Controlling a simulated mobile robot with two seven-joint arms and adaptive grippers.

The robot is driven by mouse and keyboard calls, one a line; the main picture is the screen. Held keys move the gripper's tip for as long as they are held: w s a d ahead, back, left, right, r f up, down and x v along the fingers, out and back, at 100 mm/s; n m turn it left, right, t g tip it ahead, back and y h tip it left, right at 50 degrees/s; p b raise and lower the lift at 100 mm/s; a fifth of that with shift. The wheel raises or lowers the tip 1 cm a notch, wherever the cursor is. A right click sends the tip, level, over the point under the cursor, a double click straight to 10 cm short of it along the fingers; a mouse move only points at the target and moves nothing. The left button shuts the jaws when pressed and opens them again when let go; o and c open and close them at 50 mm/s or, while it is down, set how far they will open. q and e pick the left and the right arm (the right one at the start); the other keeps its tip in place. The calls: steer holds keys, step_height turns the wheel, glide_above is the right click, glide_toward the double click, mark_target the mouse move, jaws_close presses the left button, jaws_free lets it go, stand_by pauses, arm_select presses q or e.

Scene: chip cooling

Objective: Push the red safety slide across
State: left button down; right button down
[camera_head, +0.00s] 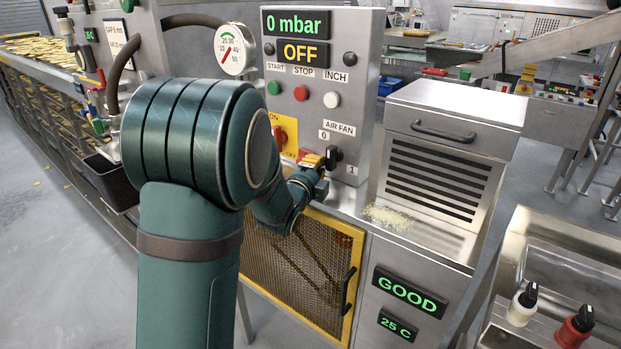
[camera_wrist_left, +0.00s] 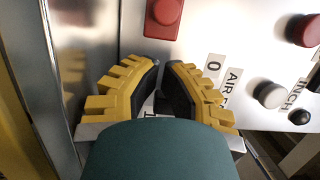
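The red safety slide (camera_head: 303,155) shows as a small red piece on the grey control panel, left of the black air fan knob (camera_head: 333,156). In the left wrist view a red block (camera_wrist_left: 163,18), which looks like the same slide, lies just beyond my fingertips. My left gripper (camera_head: 310,160) is low in front of the panel, beside the slide and the knob. My right gripper is not in view.
A red rotary switch (camera_head: 280,137) sits on a yellow plate to the left. Start, stop (camera_head: 301,93) and inch buttons are above. A vented steel box (camera_head: 445,150) stands right of the panel, and a mesh door (camera_head: 300,265) is below. My left arm hides part of the panel.

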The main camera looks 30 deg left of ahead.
mark_target(305, 156)
arm_select(q)
steer(key=shift+w+a, duration=0.15)
steer(key=shift+w, duration=0.95)
steer(key=a+b, duration=0.1)
steer(key=a, duration=0.4)
steer(key=shift+w+b, duration=0.15)
steer(key=shift+b, duration=0.25)
steer(key=shift+d, duration=0.1)
